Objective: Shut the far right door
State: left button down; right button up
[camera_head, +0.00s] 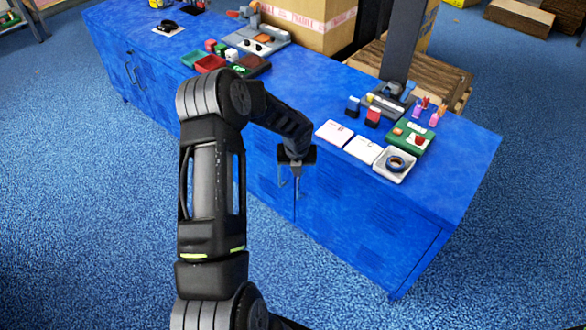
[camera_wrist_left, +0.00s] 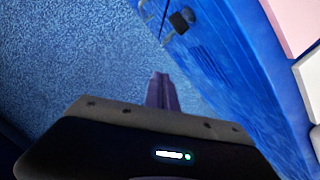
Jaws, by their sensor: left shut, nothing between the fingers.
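The long blue cabinet (camera_head: 270,195) has doors along its front. The far right door (camera_head: 365,225) is the vented blue panel at the cabinet's right end. It looks about in line with the front, but I cannot tell whether it is fully closed. My left gripper (camera_head: 296,171) is shut and empty, pointing down in front of the cabinet near the seam and handles of the right-hand doors. In the left wrist view its fingers (camera_wrist_left: 160,91) are together over the floor, left of the vented blue front (camera_wrist_left: 215,60). My right gripper is out of view.
The cabinet top carries white boxes (camera_head: 334,133), a tape roll in a white tray (camera_head: 397,163), a green tray (camera_head: 409,137) and other small items. A large carton (camera_head: 310,22) and wooden pallets (camera_head: 435,75) stand behind. Blue floor in front is clear.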

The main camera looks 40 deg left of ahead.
pick_arm(q)
jog(key=a+v, duration=0.1)
jog(key=v, duration=0.9)
jog(key=shift+s+a, duration=0.2)
jog(key=shift+s, duration=0.2)
jog(key=d+f+n+t+h, duration=0.15)
jog(key=d+f+n, duration=0.35)
jog(key=d+n, duration=0.5)
jog(key=d+f+n+t+h, duration=0.1)
jog(key=d+f+n+h, duration=0.25)
jog(key=d+n, duration=0.6)
jog(key=s+d+f+n+g, duration=0.2)
jog(key=s+d+f+n, duration=0.3)
jog(key=s+d, duration=0.3)
jog(key=s+d+f+n+g, duration=0.2)
jog(key=s+d+f+n, duration=0.3)
jog(key=s+d, duration=0.4)
jog(key=s+n, duration=0.1)
jog(key=s, duration=0.6)
jog(key=shift+d+f+h, duration=0.15)
jog(key=shift+d+h, duration=0.15)
jog(key=shift+h, duration=0.1)
